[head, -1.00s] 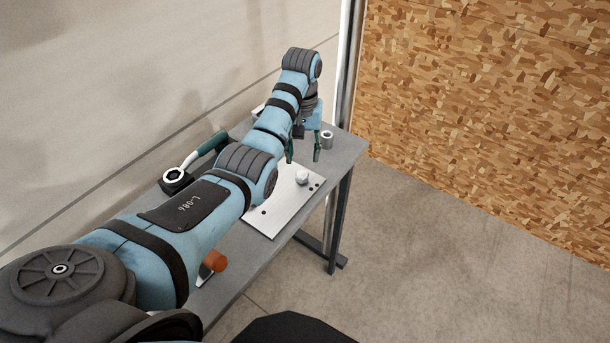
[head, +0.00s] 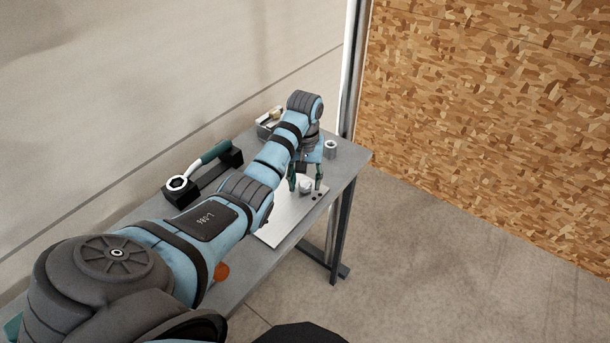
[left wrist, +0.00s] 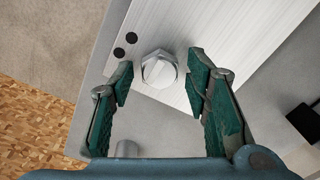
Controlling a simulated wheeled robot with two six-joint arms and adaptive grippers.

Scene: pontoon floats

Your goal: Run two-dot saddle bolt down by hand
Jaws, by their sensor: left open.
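The bolt (head: 305,188) shows as a pale metal hex head at the far end of a flat silver plate (head: 283,226) on the grey table. In the left wrist view the bolt head (left wrist: 159,71) is near the upper middle, and two black dots (left wrist: 125,46) mark the plate beside it. My left gripper (head: 306,182) is open over the bolt, with one green finger on each side of the head. In the left wrist view the gripper (left wrist: 161,77) shows gaps between both fingers and the head. The bolt's shank is hidden. My right gripper is not in view.
A wrench with a green handle (head: 217,151) lies on a black holder (head: 228,160) at the back left. A metal cylinder (head: 330,150) stands near the far table edge. A small tray (head: 265,131) sits at the back. An orange object (head: 221,271) is partly behind my arm.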

